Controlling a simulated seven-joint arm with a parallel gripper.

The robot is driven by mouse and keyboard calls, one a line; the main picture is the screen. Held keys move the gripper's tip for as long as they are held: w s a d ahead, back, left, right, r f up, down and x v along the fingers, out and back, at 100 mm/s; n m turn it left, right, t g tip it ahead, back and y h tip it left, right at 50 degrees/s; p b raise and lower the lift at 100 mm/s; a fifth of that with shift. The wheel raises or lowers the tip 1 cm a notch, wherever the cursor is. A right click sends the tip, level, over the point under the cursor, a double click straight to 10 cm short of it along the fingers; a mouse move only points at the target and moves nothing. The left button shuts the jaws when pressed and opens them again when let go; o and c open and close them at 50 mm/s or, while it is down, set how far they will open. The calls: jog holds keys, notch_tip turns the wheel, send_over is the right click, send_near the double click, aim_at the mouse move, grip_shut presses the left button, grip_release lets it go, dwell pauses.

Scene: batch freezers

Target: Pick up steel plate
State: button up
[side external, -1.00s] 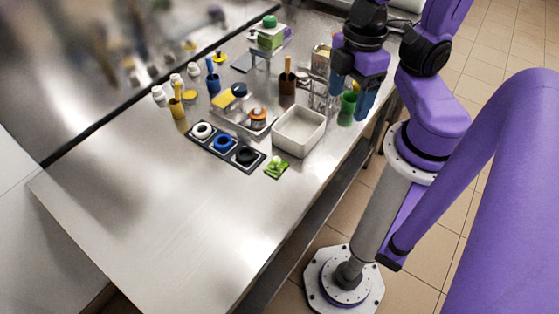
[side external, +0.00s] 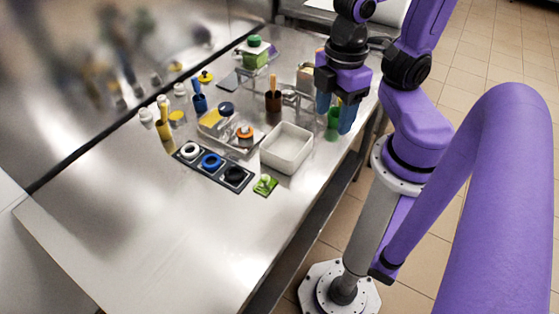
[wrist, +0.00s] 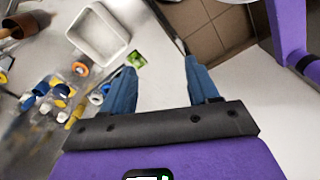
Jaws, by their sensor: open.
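A flat grey plate (side external: 228,82) lies on the steel table at the back, left of the container with the green lid. It looks like the steel plate, but it is small and I cannot be sure. My gripper (side external: 334,118) is over the right edge of the table, pointing down, with its blue fingers apart. The plate is well to its left and farther back, with no contact. In the wrist view my gripper (wrist: 158,68) has nothing between its fingers, and I cannot make out the plate clearly there.
A white bin (side external: 287,147) stands left of my gripper, and a green cup (side external: 333,123) is close by its fingers. A brown cup (side external: 273,102), a cluttered metal tray (side external: 210,131) and a black ring holder (side external: 223,178) crowd the middle. The table's front left is clear.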

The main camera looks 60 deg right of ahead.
jog(key=n, duration=0.5)
send_over(267, 176)
notch_tip(267, 176, down, 6)
jog(key=f, duration=1.2)
jog(key=shift+w+d, duration=0.2)
jog(key=shift+s+a+f, duration=0.1)
jog(key=shift+s+f, duration=0.05)
jog(key=shift+f, duration=2.8)
jog(key=c, duration=0.9)
